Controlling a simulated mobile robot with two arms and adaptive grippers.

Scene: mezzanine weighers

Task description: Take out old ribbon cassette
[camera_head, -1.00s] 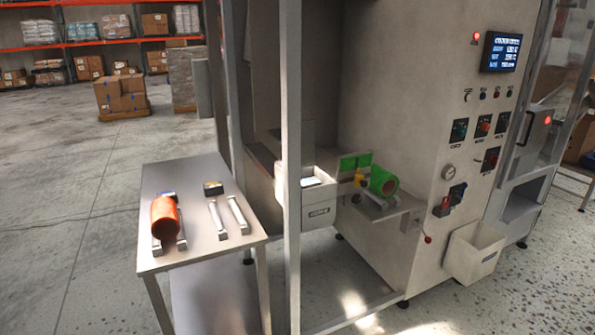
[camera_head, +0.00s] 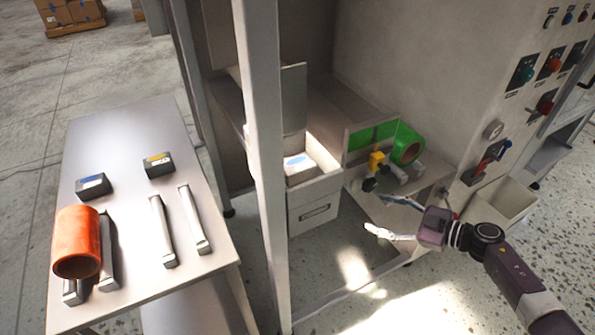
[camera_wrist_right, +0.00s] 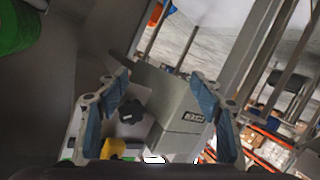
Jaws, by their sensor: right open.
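My right gripper (camera_head: 383,214) is open and empty, in front of the machine's low shelf. A yellow part (camera_head: 377,160) with a dark knob (camera_head: 369,184) is on that shelf, a little beyond the fingers. In the right wrist view the black knob (camera_wrist_right: 131,111) shows between the open fingers (camera_wrist_right: 158,98), with the yellow part (camera_wrist_right: 116,148) low to the left. I cannot tell whether a ribbon cassette sits there. Two small dark boxes like cassettes lie on the side table, one blue-topped (camera_head: 93,186), one yellow-topped (camera_head: 158,165). My left gripper is not in view.
A green roll (camera_head: 407,144) and green panel (camera_head: 371,135) stand by the yellow part. The side table (camera_head: 125,135) holds an orange roll (camera_head: 77,243) and metal bars (camera_head: 162,232).

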